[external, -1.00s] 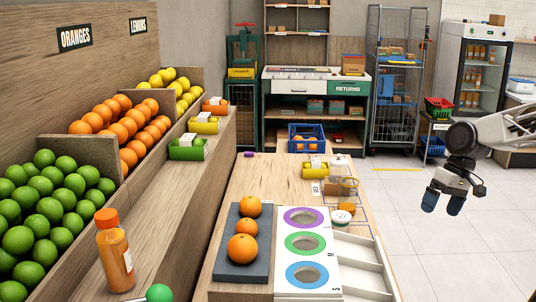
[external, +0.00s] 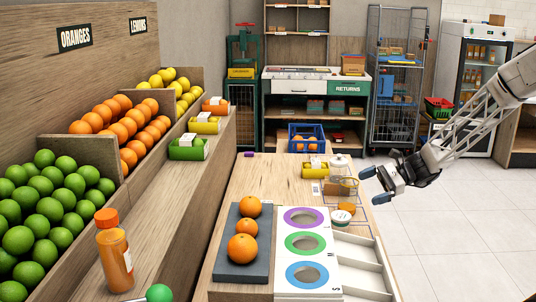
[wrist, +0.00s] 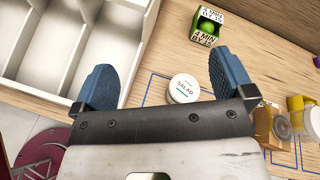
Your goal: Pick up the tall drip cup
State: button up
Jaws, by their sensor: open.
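My gripper (external: 374,185) is open and empty, above the right edge of the counter near a group of small containers. In the wrist view its two blue fingers (wrist: 163,78) are spread apart, with a round white lid marked SALAD (wrist: 184,88) below and between them. A clear jar (external: 339,164) stands at the counter's far right in the external view. I cannot tell for sure which of these vessels is the tall drip cup.
A white divided tray (external: 359,250) lies at the counter's right, beside a panel with coloured rings (external: 305,218). Oranges sit on a dark board (external: 241,262). A green-and-white box (wrist: 206,26) stands beyond the lid. Bare wood lies left of the containers.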

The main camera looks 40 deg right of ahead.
jog(key=w+d+f+m+t+h, duration=0.1)
jog(key=w+d+f+m+t, duration=0.3)
jog(key=w+d+m, duration=0.3)
jog(key=m+t+h, duration=0.3)
jog(key=m+t, duration=0.1)
send_near(341, 180)
jog(key=shift+s+d, duration=0.15)
jog(key=shift+s, duration=0.3)
jog(key=shift+w, duration=0.1)
jog(key=shift+x, duration=1.2)
jog(key=shift+x, duration=2.65)
